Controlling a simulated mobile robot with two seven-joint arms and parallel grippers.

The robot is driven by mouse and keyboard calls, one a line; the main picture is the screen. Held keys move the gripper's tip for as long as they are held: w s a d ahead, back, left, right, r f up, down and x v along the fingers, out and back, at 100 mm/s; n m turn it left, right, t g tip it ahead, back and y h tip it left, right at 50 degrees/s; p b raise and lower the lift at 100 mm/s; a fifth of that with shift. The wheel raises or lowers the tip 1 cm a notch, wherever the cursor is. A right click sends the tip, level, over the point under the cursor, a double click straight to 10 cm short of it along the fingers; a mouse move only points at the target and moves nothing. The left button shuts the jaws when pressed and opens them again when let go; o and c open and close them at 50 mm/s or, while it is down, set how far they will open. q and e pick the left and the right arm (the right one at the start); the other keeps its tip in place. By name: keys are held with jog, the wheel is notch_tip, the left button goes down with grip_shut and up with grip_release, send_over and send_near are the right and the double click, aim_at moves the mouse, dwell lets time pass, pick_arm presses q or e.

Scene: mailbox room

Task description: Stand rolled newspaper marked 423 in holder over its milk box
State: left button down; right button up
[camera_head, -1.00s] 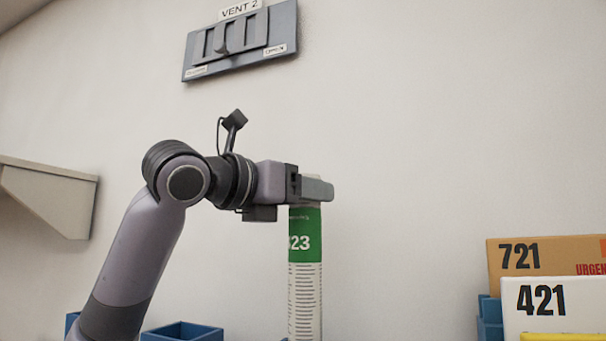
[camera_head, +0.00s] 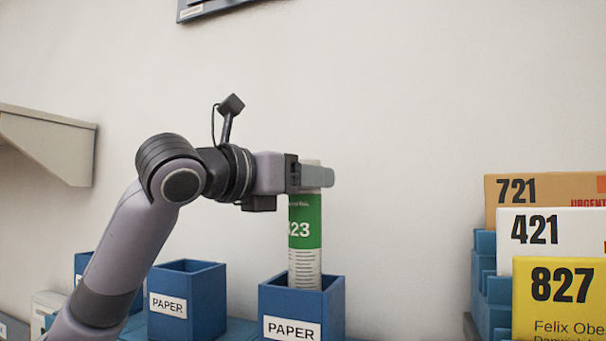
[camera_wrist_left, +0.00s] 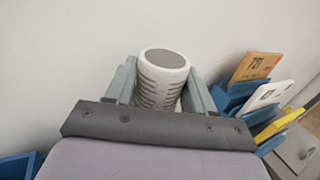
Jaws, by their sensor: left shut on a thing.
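The rolled newspaper (camera_head: 305,240) is upright, with a green band whose visible digits read "23"; the first digit is partly hidden. My left gripper (camera_head: 316,175) is shut on its upper part. In the left wrist view the roll (camera_wrist_left: 163,75) stands between the two fingers (camera_wrist_left: 160,92). Its lower end is hidden behind the front wall of a blue holder labelled PAPER (camera_head: 292,329), so it appears to be inside; I cannot tell whether it touches the bottom. The milk boxes cannot be made out. My right gripper is not in view.
Another blue PAPER holder (camera_head: 187,300) stands to the left, with a further blue one behind my arm. A blue rack at the right holds cards 721 (camera_head: 517,190), 421 (camera_head: 535,231) and 827 (camera_head: 562,284). A grey shelf (camera_head: 50,147) juts from the left wall.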

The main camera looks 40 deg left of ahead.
pick_arm(q)
jog(key=shift+c, duration=1.6)
grip_release()
jog(key=s+a+b, duration=0.1)
jog(key=s, duration=0.6)
jog(key=shift+a, duration=0.15)
